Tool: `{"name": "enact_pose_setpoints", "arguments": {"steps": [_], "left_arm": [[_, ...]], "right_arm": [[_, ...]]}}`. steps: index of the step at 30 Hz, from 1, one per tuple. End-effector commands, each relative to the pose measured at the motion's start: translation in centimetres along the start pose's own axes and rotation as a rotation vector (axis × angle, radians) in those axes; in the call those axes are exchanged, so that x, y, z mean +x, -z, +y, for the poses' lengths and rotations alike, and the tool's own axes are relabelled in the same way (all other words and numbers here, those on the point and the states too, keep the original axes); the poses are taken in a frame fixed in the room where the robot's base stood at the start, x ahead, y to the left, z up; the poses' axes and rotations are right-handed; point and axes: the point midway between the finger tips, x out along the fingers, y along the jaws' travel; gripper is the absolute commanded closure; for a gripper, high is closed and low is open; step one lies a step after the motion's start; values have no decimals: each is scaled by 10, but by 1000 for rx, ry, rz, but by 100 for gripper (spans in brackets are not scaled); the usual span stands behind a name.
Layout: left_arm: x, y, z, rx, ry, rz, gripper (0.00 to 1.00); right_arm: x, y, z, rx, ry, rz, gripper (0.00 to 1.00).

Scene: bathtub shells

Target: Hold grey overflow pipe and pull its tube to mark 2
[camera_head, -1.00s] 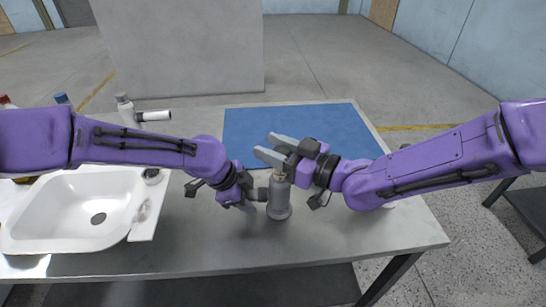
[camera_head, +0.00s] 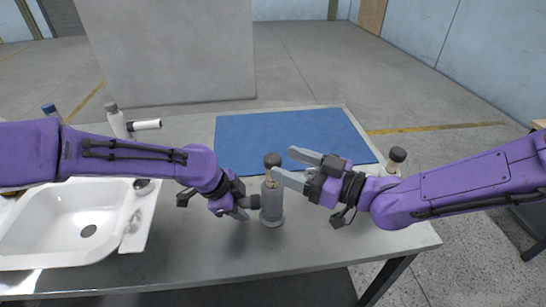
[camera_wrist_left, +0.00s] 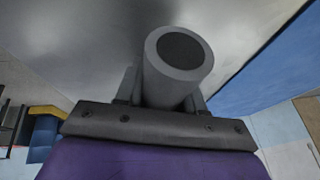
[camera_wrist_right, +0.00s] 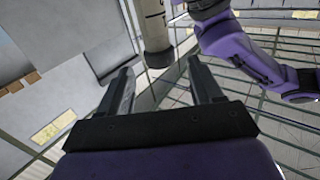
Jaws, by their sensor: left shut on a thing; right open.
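The grey overflow pipe (camera_head: 271,205) stands upright on the table. A tan tube (camera_head: 270,180) with a dark cap (camera_head: 272,160) rises from its top. My left gripper (camera_head: 248,203) is shut on the pipe low on its left side; the left wrist view shows a round grey pipe end (camera_wrist_left: 180,60) between the jaws. My right gripper (camera_head: 283,163) is open and empty, just right of the tube. In the right wrist view the tan tube (camera_wrist_right: 154,22) with dark marks lies beyond the open fingers (camera_wrist_right: 160,80); I cannot read which mark shows at the rim.
A white sink (camera_head: 60,222) is at the left. A whitish pipe (camera_head: 117,123) with a side branch stands behind my left arm. A blue mat (camera_head: 290,137) covers the back of the table (camera_head: 190,255). Another dark-capped part (camera_head: 397,157) is partly hidden behind my right arm.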

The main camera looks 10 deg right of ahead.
Motion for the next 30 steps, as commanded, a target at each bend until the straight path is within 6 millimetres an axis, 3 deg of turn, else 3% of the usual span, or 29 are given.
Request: {"name": "enact_pose_setpoints", "arguments": {"steps": [3, 13, 14, 15, 16, 25, 30], "left_arm": [[0, 0, 0, 0, 1, 1, 97], [0, 0, 0, 0, 1, 1, 97], [0, 0, 0, 0, 1, 1, 52], [0, 0, 0, 0, 1, 1, 39], [0, 0, 0, 0, 1, 1, 32], [-2, 0, -1, 0, 2, 1, 32], [-30, 1, -2, -1, 6, 3, 32]], "right_arm": [[-9, 0, -1, 1, 1, 1, 35], [-10, 0, 0, 1, 0, 0, 35], [-10, 0, 0, 1, 0, 0, 35], [-10, 0, 0, 1, 0, 0, 35], [-10, 0, 0, 1, 0, 0, 35], [-10, 0, 0, 1, 0, 0, 35], [-10, 0, 0, 1, 1, 0, 35]]}}
